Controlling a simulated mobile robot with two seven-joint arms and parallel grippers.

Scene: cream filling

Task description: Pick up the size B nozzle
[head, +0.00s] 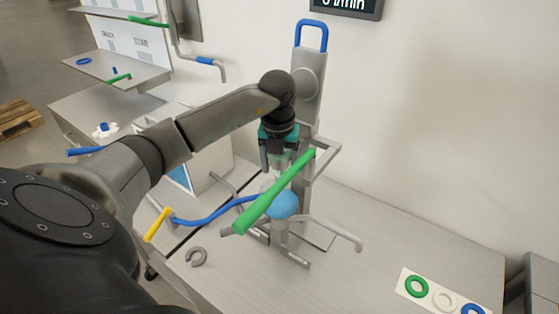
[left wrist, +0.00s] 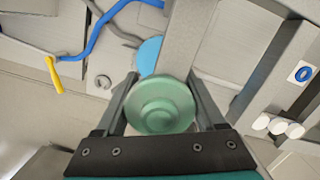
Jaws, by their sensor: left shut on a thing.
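My left gripper (head: 278,160) hangs fingers down over the machine on the table, its arm coming in from the left. It is shut on a round green piece (left wrist: 160,103), which fills the space between the two fingers in the left wrist view. This piece looks like a nozzle, but no size letter on it can be read. In the head view the fingers and the green handle partly hide it. My right gripper is not in view.
A yellow-tipped blue lever (head: 215,214) and a grey open ring (head: 196,257) lie left. A white strip (head: 430,292) with coloured rings lies right; table between is clear.

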